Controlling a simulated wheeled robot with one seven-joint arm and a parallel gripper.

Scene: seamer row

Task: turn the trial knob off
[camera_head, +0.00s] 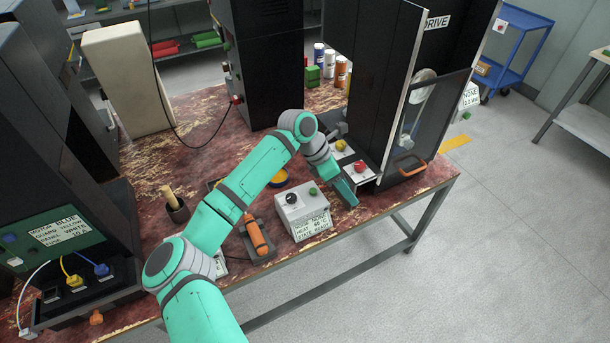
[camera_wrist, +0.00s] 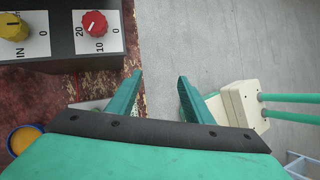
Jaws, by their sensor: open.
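A red knob (camera_head: 359,167) and a yellow knob (camera_head: 340,145) sit on a dark control box by the black drive machine. In the wrist view, the red knob (camera_wrist: 94,23) is at the upper left beside the numbers 20, 10 and 0. The yellow knob (camera_wrist: 13,27) is left of it. No word "trial" is readable, so I cannot tell which is the trial knob. My gripper (camera_wrist: 159,80) is open and empty, apart from the knobs, over the table's edge. It also shows in the head view (camera_head: 346,190), close to the red knob.
A white box (camera_head: 300,216) with a black knob (camera_head: 291,199) and a green one (camera_head: 313,191) stands left of my gripper.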

